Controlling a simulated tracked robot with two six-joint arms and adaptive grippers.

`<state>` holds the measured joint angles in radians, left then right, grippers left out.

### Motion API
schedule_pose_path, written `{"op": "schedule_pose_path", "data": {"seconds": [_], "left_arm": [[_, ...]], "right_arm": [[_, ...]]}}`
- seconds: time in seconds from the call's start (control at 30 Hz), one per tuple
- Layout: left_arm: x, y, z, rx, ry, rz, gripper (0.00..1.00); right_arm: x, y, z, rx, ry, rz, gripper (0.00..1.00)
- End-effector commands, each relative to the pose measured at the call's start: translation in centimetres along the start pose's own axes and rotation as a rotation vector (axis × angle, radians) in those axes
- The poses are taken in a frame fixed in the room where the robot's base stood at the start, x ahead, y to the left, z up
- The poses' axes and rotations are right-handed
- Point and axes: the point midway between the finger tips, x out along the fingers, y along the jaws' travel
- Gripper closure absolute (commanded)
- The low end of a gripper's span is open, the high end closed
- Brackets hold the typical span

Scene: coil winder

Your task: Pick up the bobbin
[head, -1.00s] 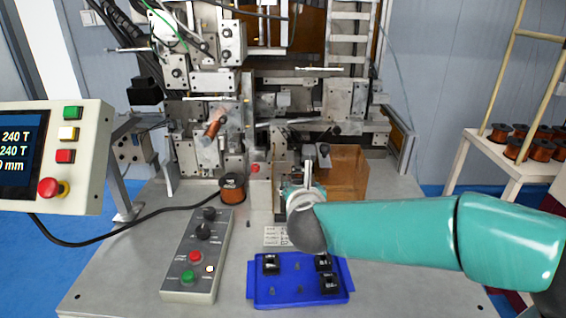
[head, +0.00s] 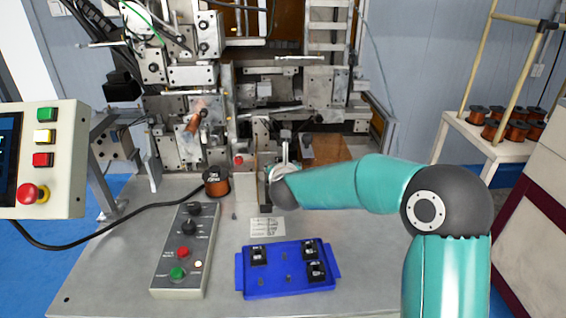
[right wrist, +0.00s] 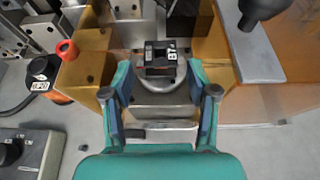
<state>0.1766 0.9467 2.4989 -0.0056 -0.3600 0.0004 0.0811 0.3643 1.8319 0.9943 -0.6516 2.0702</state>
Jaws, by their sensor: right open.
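A small black bobbin (right wrist: 160,58) with a white label sits on a round metal seat in the machine, in the right wrist view. My right gripper (right wrist: 160,78) is open, one finger on either side of the bobbin's near side; I cannot tell whether they touch it. In the head view my right gripper (head: 284,158) reaches into the front of the winding machine (head: 190,75), and the bobbin there is hidden. More black bobbins (head: 310,248) stand in the blue tray (head: 267,289). My left gripper is not in view.
A control box (head: 180,255) stands left of the tray, with a copper wire spool (head: 216,182) behind it. Amber panels (right wrist: 88,75) flank the gripper closely. A screen panel (head: 45,150) is at far left. The table's front right is partly covered by my arm.

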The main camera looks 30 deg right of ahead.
Motion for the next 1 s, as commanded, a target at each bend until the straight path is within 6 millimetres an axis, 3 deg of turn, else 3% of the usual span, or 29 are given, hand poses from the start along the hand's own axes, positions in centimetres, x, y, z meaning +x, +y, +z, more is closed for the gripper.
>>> {"op": "schedule_pose_path", "data": {"seconds": [0.3, 0.6, 0.63, 0.83, 1.0], "left_arm": [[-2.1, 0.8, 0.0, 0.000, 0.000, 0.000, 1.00], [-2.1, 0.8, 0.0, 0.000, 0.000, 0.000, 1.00], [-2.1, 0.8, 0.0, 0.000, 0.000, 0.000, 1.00], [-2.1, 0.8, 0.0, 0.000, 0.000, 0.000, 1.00], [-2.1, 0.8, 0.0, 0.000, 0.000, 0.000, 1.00]], "right_arm": [[4.0, 0.4, 0.2, -0.001, 0.002, -0.002, 0.42], [4.6, 0.5, 0.1, 0.000, 0.000, 0.001, 0.42], [4.6, 0.5, 0.1, 0.000, 0.000, 0.001, 0.43], [4.6, 0.5, 0.1, 0.000, 0.000, 0.001, 0.77], [4.6, 0.6, 0.1, -0.001, 0.001, 0.002, 0.81]]}}
